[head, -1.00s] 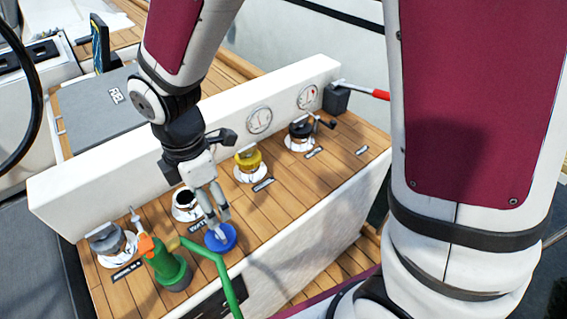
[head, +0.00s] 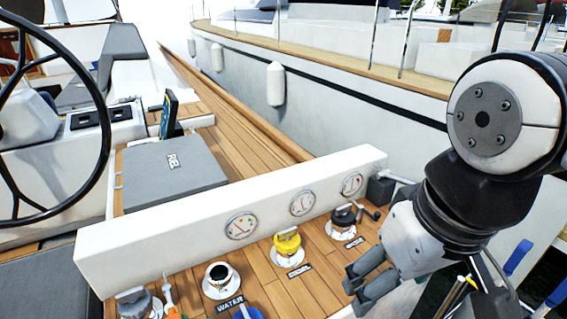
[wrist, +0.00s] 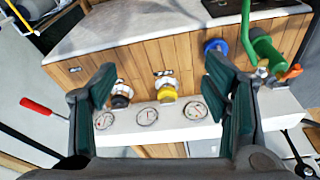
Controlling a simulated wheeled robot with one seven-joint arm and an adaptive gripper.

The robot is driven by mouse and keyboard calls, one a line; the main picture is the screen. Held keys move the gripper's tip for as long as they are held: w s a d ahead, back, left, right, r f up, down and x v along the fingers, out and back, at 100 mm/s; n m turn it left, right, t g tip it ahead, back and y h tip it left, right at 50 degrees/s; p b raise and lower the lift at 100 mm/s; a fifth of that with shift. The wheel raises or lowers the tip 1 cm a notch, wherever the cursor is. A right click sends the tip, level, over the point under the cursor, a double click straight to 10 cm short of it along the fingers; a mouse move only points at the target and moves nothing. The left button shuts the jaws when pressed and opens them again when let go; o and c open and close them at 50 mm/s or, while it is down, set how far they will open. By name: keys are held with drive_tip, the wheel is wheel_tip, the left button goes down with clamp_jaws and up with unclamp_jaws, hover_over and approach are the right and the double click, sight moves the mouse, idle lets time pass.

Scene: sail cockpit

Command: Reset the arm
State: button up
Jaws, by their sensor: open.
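My gripper (head: 362,287) is at the lower right of the head view, raised in front of the wooden panel and near its right end. In the wrist view its two fingers (wrist: 168,105) stand wide apart with nothing between them. The panel carries a black-topped fitting (head: 342,220), a yellow cap (head: 287,243) and an open-looking black filler (head: 218,274) beside the WATER label. The blue cap (wrist: 216,46) lies on the panel in the wrist view, apart from my gripper.
A green can (wrist: 268,50) with an orange part stands near the blue cap. A red-handled lever (wrist: 42,108) sticks out at the panel's end. A white ledge with several gauges (head: 241,226) runs behind the fittings. A steering wheel (head: 104,130) is at left.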

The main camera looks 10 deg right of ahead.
drive_tip(key=shift+s+d+m, duration=0.1)
drive_tip(key=shift+s+m, duration=0.25)
drive_tip(key=shift+m, duration=0.05)
drive_tip(key=shift+r, duration=0.1)
wheel_tip(320, 180, up, 7)
drive_tip(key=t+p, duration=0.1)
drive_tip(key=p, duration=0.4)
drive_tip(key=shift+t+p, duration=0.3)
